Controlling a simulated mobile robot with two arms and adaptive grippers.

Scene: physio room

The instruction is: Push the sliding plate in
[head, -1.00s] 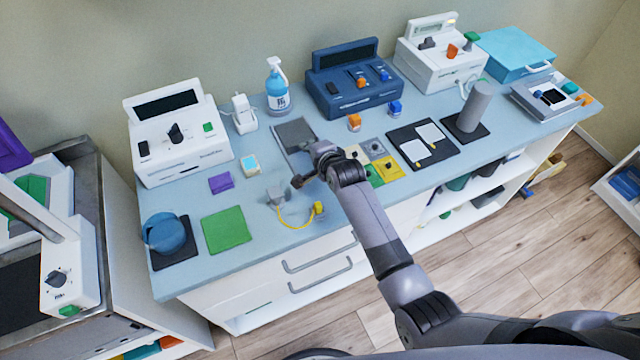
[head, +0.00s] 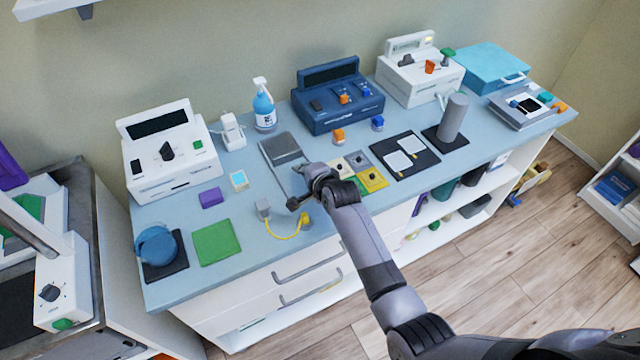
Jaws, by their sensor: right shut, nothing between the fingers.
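A flat grey plate (head: 281,147), which looks like the sliding plate, lies on the blue-grey counter behind my gripper. A lighter strip shows at its near edge, partly hidden by my arm. My right gripper (head: 299,199) is shut and empty, low over the counter at the near side of the plate. Whether its fingers touch the plate or its base cannot be told. My left gripper is not in view.
Coloured square tiles (head: 371,180) lie close to the right. A spray bottle (head: 264,107) and a blue device (head: 338,99) stand behind. Bare counter (head: 245,208) shows to the left.

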